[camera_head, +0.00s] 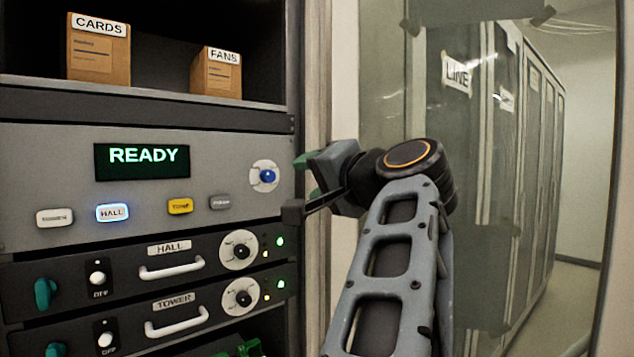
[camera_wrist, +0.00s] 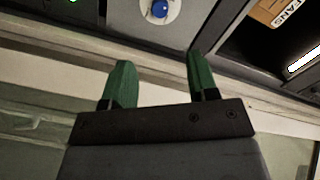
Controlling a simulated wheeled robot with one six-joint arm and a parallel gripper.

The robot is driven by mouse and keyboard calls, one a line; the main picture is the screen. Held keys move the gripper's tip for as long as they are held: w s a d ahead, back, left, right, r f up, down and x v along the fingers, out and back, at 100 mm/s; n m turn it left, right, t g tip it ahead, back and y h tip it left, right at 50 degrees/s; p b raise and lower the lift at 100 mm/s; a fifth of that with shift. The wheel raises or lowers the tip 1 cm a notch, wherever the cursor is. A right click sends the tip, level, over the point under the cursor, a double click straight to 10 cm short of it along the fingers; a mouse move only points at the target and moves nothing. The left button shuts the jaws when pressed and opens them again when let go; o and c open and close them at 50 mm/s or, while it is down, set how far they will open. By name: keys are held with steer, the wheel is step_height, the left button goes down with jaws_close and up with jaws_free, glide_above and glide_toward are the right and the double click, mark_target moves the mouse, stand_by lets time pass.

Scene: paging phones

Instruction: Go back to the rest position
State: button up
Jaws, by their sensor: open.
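My gripper (camera_head: 296,186) is open and empty, in front of the right edge of the rack, close to the blue knob (camera_head: 267,176) on its pale round plate. In the wrist view its two green fingers (camera_wrist: 160,82) stand apart with nothing between them. The blue knob also shows there (camera_wrist: 160,9), beyond the fingertips and apart from them. My arm rises from the lower middle of the head view and bends left toward the rack.
The rack panel has a READY display (camera_head: 142,161), a lit HALL button (camera_head: 113,212) and a yellow button (camera_head: 180,206). HALL (camera_head: 172,268) and TOWER (camera_head: 177,322) handles stick out below. CARDS (camera_head: 98,50) and FANS (camera_head: 216,72) boxes sit on the shelf. A glass pane is on the right.

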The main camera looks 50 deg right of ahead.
steer(key=shift+s, duration=0.2)
stand_by(0.6)
steer(key=d+f+m+g+h, duration=0.2)
steer(key=d+f+g, duration=0.35)
steer(key=f, duration=0.75)
steer(key=w+a+f+n+g+y+p, duration=0.1)
steer(key=w+a+f+n+g+y, duration=0.15)
steer(key=f, duration=1.05)
steer(key=a+f+n+g+y+p, duration=0.1)
steer(key=a+f+n+g, duration=0.2)
steer(key=a+f+n, duration=0.3)
steer(key=s+a+f+n+g+y+p, duration=0.1)
steer(key=a+f+n+g, duration=0.1)
steer(key=a+f+n, duration=0.5)
steer(key=a+f, duration=0.4)
steer(key=a, duration=0.5)
steer(key=shift+a+f+g, duration=0.15)
steer(key=shift+f+g, duration=0.15)
steer(key=shift+g, duration=0.1)
